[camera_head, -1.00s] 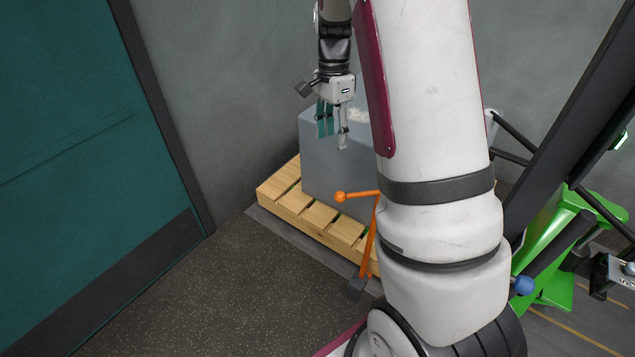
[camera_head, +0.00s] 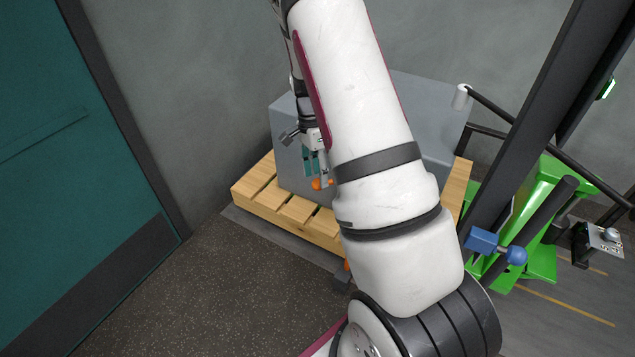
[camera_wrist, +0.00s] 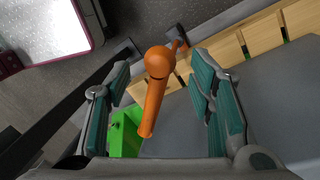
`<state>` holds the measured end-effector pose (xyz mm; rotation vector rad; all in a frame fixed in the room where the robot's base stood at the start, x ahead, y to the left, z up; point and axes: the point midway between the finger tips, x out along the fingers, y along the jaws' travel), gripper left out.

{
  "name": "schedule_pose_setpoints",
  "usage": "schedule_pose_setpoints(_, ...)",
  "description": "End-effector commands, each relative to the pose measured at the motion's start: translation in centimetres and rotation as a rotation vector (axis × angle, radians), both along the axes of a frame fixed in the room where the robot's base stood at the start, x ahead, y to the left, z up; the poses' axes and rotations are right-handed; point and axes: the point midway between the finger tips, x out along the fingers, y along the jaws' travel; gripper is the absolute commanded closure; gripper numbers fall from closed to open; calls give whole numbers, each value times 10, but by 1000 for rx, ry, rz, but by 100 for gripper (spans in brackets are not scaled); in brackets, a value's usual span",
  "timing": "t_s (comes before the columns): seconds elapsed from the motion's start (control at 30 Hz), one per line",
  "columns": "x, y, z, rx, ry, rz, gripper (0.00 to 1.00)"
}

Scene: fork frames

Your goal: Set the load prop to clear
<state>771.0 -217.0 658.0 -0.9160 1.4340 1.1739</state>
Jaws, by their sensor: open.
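The orange prop handle with a ball end shows in the wrist view (camera_wrist: 156,85), between my gripper's two teal-padded fingers, with space visible on both sides. In the head view its orange ball (camera_head: 320,184) shows at my fingertips, in front of the grey block. My gripper (camera_head: 316,168) is open and points down; it also shows in the wrist view (camera_wrist: 162,78). My arm hides most of the prop in the head view; a small orange piece shows low beside the pallet. I cannot tell whether the fingers touch the handle.
The grey block (camera_head: 430,110) stands on a wooden pallet (camera_head: 285,208). A green machine (camera_head: 540,220) with dark bars and a blue ball-ended lever (camera_head: 495,246) is at the right. A teal door (camera_head: 80,120) is at the left. Dark floor (camera_head: 190,290) in front is clear.

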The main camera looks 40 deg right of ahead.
Motion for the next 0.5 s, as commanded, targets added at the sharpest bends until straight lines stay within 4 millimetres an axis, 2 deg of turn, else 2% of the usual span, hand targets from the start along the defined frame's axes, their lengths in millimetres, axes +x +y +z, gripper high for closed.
schedule_pose_setpoints(0.03, -1, 0, -8, 1, 2, 0, 51)
schedule_pose_setpoints(0.2, -4, 1, -21, 0, 1, 0, 51)
schedule_pose_setpoints(0.5, -4, 1, -23, 0, 0, 0, 51)
